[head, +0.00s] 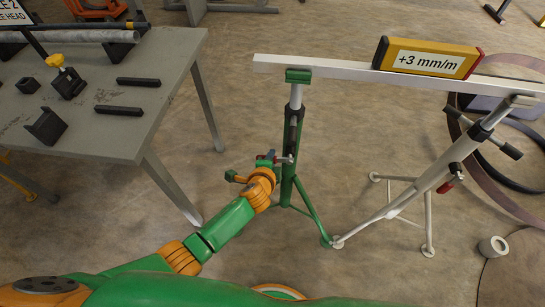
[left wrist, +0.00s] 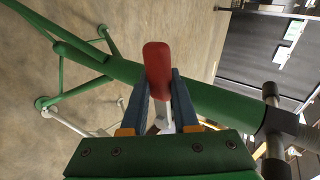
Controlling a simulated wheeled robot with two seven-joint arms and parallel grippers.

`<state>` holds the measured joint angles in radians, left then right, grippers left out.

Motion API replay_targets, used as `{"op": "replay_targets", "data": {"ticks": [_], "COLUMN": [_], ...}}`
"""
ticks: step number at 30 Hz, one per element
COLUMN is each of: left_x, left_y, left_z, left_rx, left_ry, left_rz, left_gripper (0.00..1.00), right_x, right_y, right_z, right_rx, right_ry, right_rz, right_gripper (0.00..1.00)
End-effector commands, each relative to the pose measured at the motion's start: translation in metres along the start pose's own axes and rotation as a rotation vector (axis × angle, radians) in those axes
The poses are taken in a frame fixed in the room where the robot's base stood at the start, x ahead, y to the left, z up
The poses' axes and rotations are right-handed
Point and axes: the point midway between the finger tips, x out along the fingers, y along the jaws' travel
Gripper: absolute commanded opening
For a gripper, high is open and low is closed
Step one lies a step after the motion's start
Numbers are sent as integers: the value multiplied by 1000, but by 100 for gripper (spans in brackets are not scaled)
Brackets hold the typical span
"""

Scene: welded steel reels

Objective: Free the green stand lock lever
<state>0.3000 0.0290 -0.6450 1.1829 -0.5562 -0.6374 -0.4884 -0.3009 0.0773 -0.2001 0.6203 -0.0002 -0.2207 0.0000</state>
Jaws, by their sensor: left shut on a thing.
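The green stand (head: 289,170) stands upright on green tripod legs, its green head under the left end of a white beam (head: 335,69). My left gripper (head: 272,158) is at the green stand's post, reaching in from the lower left. In the left wrist view, its two dark fingers (left wrist: 160,85) are closed on the red-handled lock lever (left wrist: 157,68), in front of the green tube (left wrist: 205,100). The lever is mostly hidden by the gripper in the head view. A yellow level (head: 426,58) reading +3 mm/m lies on the beam. My right gripper is not in view.
A white stand (head: 430,185), with its own red lever (head: 446,187), carries the beam's right end. A grey table (head: 150,75) with black blocks stands at left. A white ring (head: 493,247) lies on the floor at right. Floor between table and green stand is clear.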

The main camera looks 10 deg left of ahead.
Motion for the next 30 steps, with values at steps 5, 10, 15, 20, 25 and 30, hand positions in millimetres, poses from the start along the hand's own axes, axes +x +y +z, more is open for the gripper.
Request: {"op": "replay_targets", "data": {"ticks": [5,10,15,20,25,30], "left_x": [-3,-3,-3,-3,-3,-3], "left_y": [-3,-4,-5,-5,-5,-6], "left_z": [0,0,0,0,0,0], "left_rx": [59,90,102,103,103,102], "left_ry": [-40,-61,-69,-70,-69,-69], "left_rz": [2,2,1,0,0,0], "left_gripper": [0,0,0,0,0,58], "right_x": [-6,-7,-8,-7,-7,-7], "right_y": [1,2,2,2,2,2], "right_z": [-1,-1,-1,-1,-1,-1], "right_rx": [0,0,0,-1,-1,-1], "right_ry": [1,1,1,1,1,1], "right_rz": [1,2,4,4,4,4], "right_gripper": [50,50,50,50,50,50]}}
